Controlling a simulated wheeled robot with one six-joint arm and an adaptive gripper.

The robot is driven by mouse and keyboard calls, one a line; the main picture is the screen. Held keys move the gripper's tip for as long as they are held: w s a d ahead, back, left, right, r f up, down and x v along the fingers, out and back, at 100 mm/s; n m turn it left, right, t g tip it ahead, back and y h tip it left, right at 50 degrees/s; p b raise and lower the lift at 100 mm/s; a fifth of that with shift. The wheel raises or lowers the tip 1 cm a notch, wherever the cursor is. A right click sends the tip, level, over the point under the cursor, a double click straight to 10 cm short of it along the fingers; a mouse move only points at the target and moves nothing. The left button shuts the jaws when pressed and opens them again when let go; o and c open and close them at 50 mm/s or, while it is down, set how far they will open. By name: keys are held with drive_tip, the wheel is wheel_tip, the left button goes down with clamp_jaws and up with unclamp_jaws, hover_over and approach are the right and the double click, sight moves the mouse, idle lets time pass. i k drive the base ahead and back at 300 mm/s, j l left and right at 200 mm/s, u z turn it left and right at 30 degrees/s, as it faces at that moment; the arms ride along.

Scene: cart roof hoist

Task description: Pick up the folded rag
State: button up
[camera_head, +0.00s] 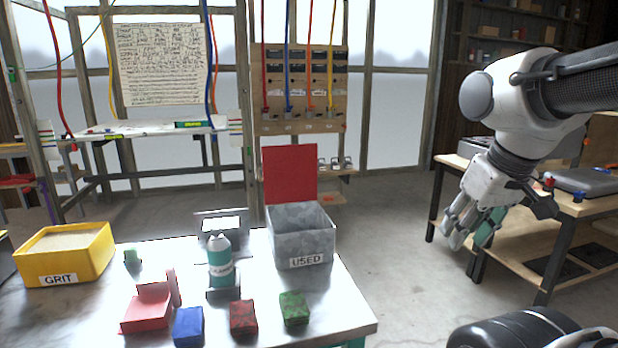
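Several small folded-looking blocks lie along the front of the metal table (345,312): a blue one (188,327), a mottled dark red one (243,318) and a mottled green one (294,309). I cannot tell for sure which of them is the folded rag. My gripper (462,236) hangs at the right, pointing down, well apart from the table and these pieces. A teal patch shows at its fingers; I cannot tell whether it is part of the gripper or something held. The finger gap is not clear.
A teal bottle (220,268), a red stepped piece (146,315), a yellow GRIT bin (100,257) and a grey USED bin (301,242) with its red lid raised stand on the table. A wooden workbench (540,238) is behind my gripper. Open floor lies between.

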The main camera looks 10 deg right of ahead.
sight(243, 321)
drive_tip(key=l+z, duration=0.1)
drive_tip(key=z, duration=0.4)
drive_tip(key=i+z, duration=0.1)
drive_tip(key=z, duration=0.4)
drive_tip(key=i+l+z, duration=0.1)
drive_tip(key=z, duration=0.4)
drive_tip(key=i+l, duration=0.1)
drive_tip(key=i, duration=0.35)
drive_tip(key=i+l+u, duration=0.1)
drive_tip(key=i, duration=0.3)
drive_tip(key=i+l, duration=0.15)
drive_tip(key=i, duration=0.3)
drive_tip(key=i+j+u, duration=0.1)
drive_tip(key=i+u, duration=0.4)
drive_tip(key=i+l+u, duration=0.15)
drive_tip(key=i+u, duration=0.35)
drive_tip(key=i+j+u, duration=0.15)
drive_tip(key=i+u, duration=0.15)
drive_tip(key=i, duration=0.7)
drive_tip(key=i+l+u, duration=0.1)
drive_tip(key=i+u, duration=0.25)
drive_tip(key=i, duration=0.6)
drive_tip(key=i+u, duration=0.4)
drive_tip(key=i+l+u, duration=0.15)
drive_tip(key=u, duration=0.25)
drive_tip(key=i+l+u, duration=0.4)
drive_tip(key=j+u, duration=0.1)
drive_tip(key=u, duration=2.55)
